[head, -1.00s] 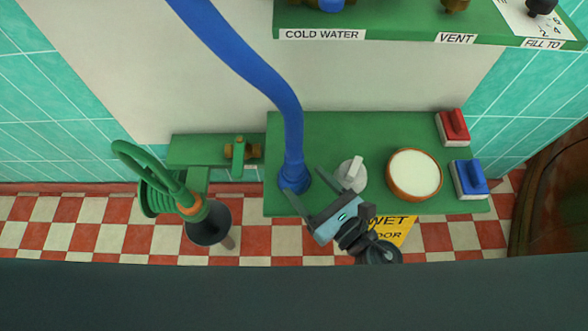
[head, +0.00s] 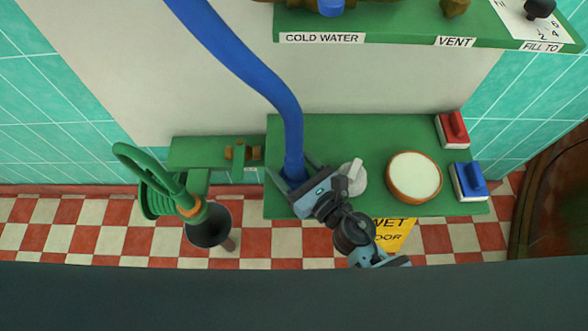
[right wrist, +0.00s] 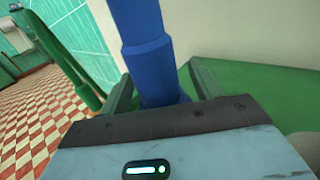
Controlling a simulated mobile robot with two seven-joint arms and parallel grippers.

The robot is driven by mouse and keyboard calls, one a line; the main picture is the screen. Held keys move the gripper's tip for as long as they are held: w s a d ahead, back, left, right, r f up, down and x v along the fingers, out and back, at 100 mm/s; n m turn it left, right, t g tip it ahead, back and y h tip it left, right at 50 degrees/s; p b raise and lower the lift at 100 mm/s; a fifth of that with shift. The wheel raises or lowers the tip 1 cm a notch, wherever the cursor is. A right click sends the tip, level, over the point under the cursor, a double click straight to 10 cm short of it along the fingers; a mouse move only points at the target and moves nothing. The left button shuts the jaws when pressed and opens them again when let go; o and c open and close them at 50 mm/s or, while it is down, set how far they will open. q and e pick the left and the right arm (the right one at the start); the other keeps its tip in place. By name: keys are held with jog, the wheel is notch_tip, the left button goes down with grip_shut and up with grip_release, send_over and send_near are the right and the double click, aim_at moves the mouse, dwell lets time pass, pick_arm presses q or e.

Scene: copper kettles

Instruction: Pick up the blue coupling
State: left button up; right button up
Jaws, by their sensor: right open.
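The blue coupling (head: 294,168) is the thicker collar at the lower end of a blue hose (head: 250,72), standing upright on the green shelf (head: 340,132). In the right wrist view the coupling (right wrist: 151,68) rises between my finger pads. My right gripper (head: 292,169) is open, with one finger on each side of the coupling. I cannot tell whether either finger touches it. The coupling's base is hidden behind the gripper body. My left gripper is not in view.
A grey-white knob (head: 354,177) stands close to the right of my gripper. A coiled green hose (head: 165,190) hangs at left.

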jog(key=shift+w+a, duration=0.3)
jog(key=shift+w, duration=0.05)
jog(key=shift+r, duration=0.1)
jog(key=c, duration=1)
jog(key=shift+r, duration=0.1)
